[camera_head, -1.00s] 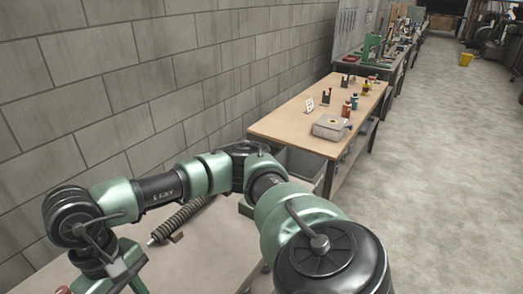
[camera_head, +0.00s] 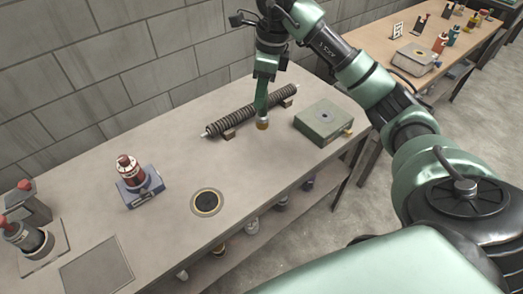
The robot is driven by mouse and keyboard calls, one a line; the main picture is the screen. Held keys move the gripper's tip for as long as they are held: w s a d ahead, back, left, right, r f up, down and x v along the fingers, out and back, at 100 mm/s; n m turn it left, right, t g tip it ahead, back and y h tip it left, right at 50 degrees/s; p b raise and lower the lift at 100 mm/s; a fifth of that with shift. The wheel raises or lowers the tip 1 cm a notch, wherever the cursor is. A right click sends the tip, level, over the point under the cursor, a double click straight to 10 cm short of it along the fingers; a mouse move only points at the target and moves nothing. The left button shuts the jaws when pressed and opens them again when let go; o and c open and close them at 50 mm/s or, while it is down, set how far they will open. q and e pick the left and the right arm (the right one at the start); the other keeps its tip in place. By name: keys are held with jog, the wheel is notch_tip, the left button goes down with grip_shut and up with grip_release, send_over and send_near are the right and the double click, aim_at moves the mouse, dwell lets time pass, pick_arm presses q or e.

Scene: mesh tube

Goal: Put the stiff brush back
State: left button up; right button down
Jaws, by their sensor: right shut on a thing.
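My right gripper (camera_head: 262,97) hangs over the bench, pointing down. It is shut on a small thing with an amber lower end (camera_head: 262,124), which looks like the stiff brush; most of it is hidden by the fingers. It hangs in front of a dark ribbed tube (camera_head: 232,116) that lies across two brown supports. Whether its end touches the bench top is hard to tell. My left gripper is not in view.
A green-grey box (camera_head: 324,121) stands to the right of the gripper. A blue stand with a red-brown bottle (camera_head: 133,173) is at left. A grey plate (camera_head: 97,268) and red-topped items (camera_head: 27,236) are at far left. The bench (camera_head: 165,235) is clear around the ringed pad.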

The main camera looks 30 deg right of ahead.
notch_tip(320, 180, down, 19)
jog(key=p, duration=0.3)
jog(key=shift+r+p, duration=0.2)
jog(key=shift+p, duration=0.2)
jog(key=shift+f, duration=0.1)
jog(key=shift+f, duration=0.15)
jog(key=c, duration=1.2)
grip_release()
jog(key=shift+o, duration=0.2)
jog(key=shift+r, duration=0.2)
